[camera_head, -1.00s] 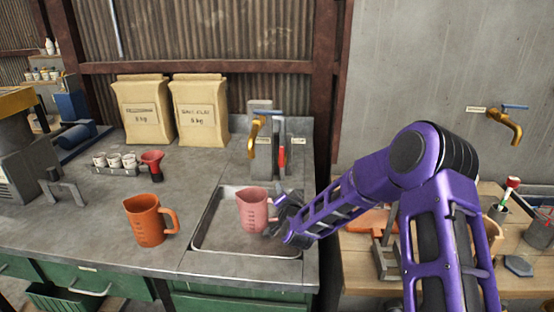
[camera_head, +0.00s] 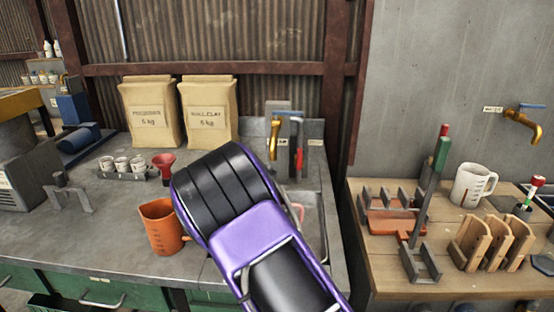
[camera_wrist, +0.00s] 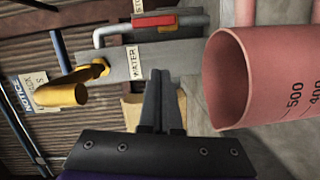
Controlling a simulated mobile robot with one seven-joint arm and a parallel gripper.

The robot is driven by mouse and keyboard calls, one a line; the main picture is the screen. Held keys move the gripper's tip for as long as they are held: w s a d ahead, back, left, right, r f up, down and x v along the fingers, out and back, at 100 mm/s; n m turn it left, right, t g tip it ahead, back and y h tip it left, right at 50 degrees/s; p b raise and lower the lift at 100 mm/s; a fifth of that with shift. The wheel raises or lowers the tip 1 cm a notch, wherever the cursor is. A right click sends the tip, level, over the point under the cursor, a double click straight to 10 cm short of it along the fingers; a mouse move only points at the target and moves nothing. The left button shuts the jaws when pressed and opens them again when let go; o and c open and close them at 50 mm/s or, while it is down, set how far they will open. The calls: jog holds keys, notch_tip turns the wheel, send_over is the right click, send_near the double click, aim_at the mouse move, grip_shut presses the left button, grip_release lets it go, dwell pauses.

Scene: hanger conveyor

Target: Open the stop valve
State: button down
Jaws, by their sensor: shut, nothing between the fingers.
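The stop valve has a red lever (camera_head: 299,160) on the right of the tap post at the back of the sink. In the wrist view the red lever (camera_wrist: 155,21) lies along a grey pipe, beside a partly cut-off label starting "STO". A yellow spout (camera_wrist: 62,90) and a "WATER" label (camera_wrist: 133,62) are on the same fixture. My gripper (camera_wrist: 160,75) is shut and empty, its tips near the grey post and apart from the red lever in the picture. A pink measuring jug (camera_wrist: 245,85) is close on its right. My arm hides the gripper in the head view.
An orange jug (camera_head: 162,228) stands left of the sink (camera_head: 322,235), which my arm largely covers. Two paper sacks (camera_head: 208,115) stand behind.

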aim_at(299, 158)
jog(key=shift+n+t+h, duration=0.3)
jog(key=shift+n, duration=0.4)
jog(key=x, duration=0.3)
jog(key=r+x, duration=0.1)
jog(key=x, duration=0.2)
jog(key=a+b+x, duration=0.1)
jog(key=x, duration=0.3)
jog(key=shift+w+r, duration=0.2)
jog(key=shift+r, duration=0.15)
jog(key=d, duration=0.2)
jog(key=shift+s+d, duration=0.1)
jog(key=shift+d, duration=0.9)
